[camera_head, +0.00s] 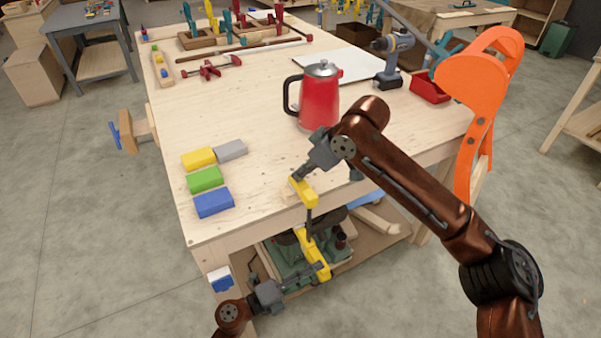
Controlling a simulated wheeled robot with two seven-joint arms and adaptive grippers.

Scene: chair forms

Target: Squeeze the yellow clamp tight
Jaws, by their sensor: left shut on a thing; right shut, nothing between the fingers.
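The yellow clamp stands roughly upright at the front edge of the workbench (245,135). Its upper yellow part (304,192) is at tabletop height, and a thin dark bar runs down to its lower yellow part (312,254) below the edge. My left gripper (322,271) is the lower one and is shut on the lower yellow part. My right gripper (298,177) is shut and empty, its tips close beside the upper yellow part. I cannot tell whether they touch it. I cannot see clearly how the clamp's jaws meet the wood.
A red coffee pot (320,95) stands behind my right gripper. Yellow, green (205,179) and blue blocks lie to the left. A drill (391,58), a red bin (429,88) and an orange chair form (476,88) are at the right. Green machinery (283,250) sits under the bench.

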